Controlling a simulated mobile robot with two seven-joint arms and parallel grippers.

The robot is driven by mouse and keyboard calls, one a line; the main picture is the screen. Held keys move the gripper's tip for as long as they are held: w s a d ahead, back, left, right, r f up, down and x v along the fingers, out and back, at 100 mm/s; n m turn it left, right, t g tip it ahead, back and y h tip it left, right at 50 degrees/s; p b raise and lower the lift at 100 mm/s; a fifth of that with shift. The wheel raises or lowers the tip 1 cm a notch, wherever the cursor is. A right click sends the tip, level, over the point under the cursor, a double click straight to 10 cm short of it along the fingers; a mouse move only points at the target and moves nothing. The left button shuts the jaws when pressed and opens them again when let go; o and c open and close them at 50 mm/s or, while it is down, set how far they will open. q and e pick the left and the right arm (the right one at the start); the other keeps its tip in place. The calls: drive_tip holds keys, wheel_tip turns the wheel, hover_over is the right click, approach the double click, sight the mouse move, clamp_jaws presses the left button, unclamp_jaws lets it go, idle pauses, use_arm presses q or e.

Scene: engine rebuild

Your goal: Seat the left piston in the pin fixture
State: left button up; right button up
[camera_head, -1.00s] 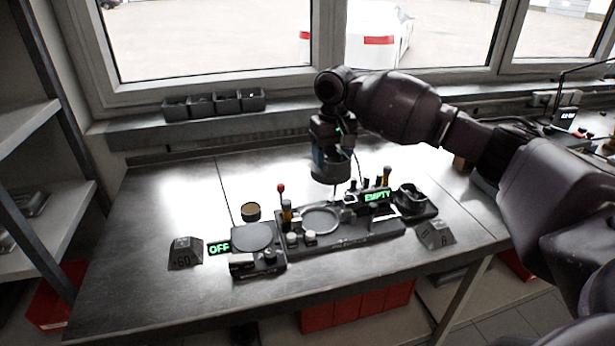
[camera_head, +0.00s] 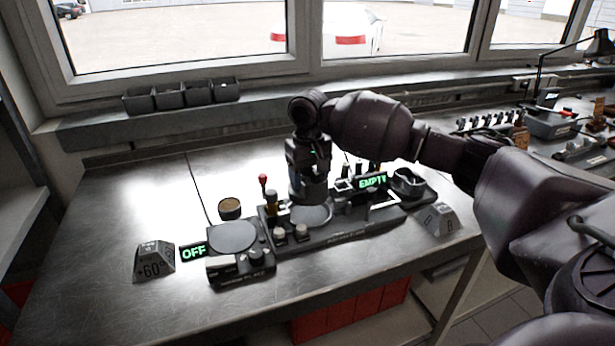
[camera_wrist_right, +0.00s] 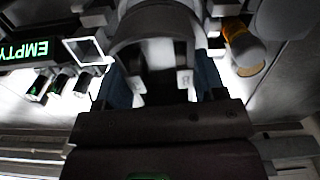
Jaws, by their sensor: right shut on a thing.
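My right gripper (camera_head: 309,184) points straight down over the pin fixture (camera_head: 350,232), the dark base in the middle of the bench with a round pale seat (camera_head: 312,216). It is shut on the piston (camera_head: 312,193), a grey cylinder just above or at the seat; whether it touches cannot be told. In the right wrist view the piston (camera_wrist_right: 155,22) is a curved grey skirt between the fingers, cut off by the top edge. A green EMPTY display (camera_head: 372,181) stands at the fixture's back right. My left gripper is not in view.
Left of the fixture is a hot plate (camera_head: 233,236) with a green OFF display (camera_head: 194,252). A red-topped post (camera_head: 263,181) stands close left of the gripper. A brown-topped round tin (camera_head: 230,208) and a +60 block (camera_head: 154,261) lie further left. The bench's left part is clear.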

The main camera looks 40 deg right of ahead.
drive_tip(key=shift+f+b, duration=1.1)
drive_tip(key=shift+f, duration=0.4)
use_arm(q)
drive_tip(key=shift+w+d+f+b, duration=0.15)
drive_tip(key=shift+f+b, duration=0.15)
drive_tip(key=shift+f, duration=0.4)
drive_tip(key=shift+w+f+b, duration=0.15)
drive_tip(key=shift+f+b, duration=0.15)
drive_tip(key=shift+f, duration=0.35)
use_arm(e)
drive_tip(key=shift+f, duration=0.65)
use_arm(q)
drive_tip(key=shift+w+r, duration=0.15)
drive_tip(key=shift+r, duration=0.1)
use_arm(e)
drive_tip(key=shift+r, duration=0.1)
use_arm(q)
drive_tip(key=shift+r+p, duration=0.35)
drive_tip(key=shift+p, duration=0.1)
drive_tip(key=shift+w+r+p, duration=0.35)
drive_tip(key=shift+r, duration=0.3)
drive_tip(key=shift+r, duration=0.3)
use_arm(e)
drive_tip(key=shift+f, duration=0.2)
drive_tip(key=shift+f, duration=0.1)
use_arm(q)
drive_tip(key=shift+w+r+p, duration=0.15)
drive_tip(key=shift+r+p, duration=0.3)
drive_tip(key=shift+p, duration=0.05)
